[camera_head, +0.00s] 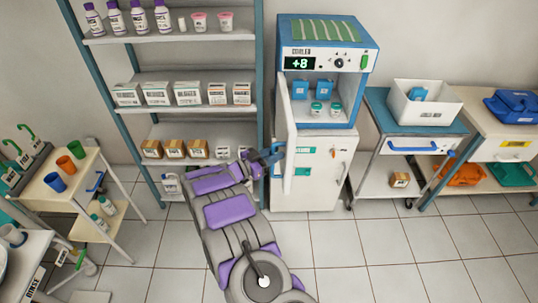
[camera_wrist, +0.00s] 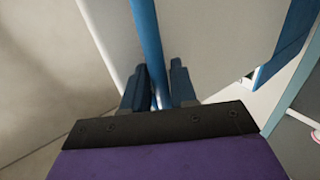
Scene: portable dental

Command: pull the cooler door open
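The cooler (camera_head: 305,32) is a blue unit with a "+8" display on top of a white cabinet (camera_head: 338,190). Its white door (camera_head: 289,135) stands swung out, seen almost edge-on at the left, and the inside shows. In the wrist view, the door panel (camera_wrist: 215,40) fills the middle right, with a blue vertical handle bar (camera_wrist: 147,35) along it. My gripper (camera_head: 272,156) is at the door's outer side. In the wrist view, the gripper fingers (camera_wrist: 159,88) stand close on both sides of the bar and look shut on it. The contact itself is partly hidden.
Blue boxes (camera_head: 300,89) and small jars (camera_head: 317,108) sit inside the cooler. A shelf rack (camera_head: 190,108) stands close at the left, behind my arm. A blue-topped cart (camera_head: 385,117) stands at the right. The tiled floor (camera_head: 390,245) in front right is clear.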

